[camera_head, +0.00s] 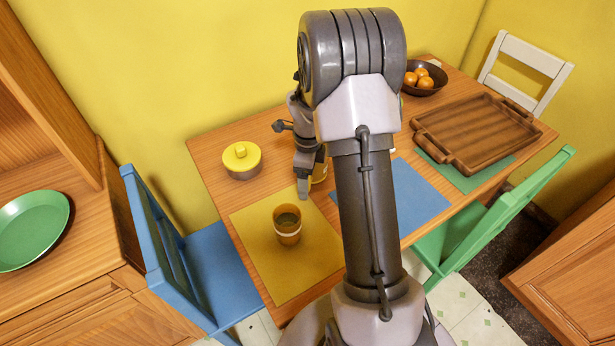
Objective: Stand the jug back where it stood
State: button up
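A yellow object (320,172), perhaps the jug, shows only in part behind my gripper and arm, near the middle of the table. Its shape and any handle are hidden. My gripper (304,184) points down right beside it at its left. I cannot tell whether the fingers are open or shut on it, or whether it touches the table. An amber cup (288,232) with a pale band stands upright on the yellow placemat (264,262), in front of my gripper.
A yellow lidded pot (242,161) stands at the table's back left. A blue placemat (415,195) lies right of my arm. A brown tray (478,132) overlaps a green placemat (478,178). A bowl of oranges (425,80) stands behind. Blue (205,265) and green (480,220) chairs flank the table.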

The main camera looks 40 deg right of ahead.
jog(key=shift+r+p, duration=2.65)
jog(key=shift+r, duration=1.35)
notch_tip(320, 180, up, 17)
jog(key=p, duration=0.6)
jog(key=shift+r, duration=0.2)
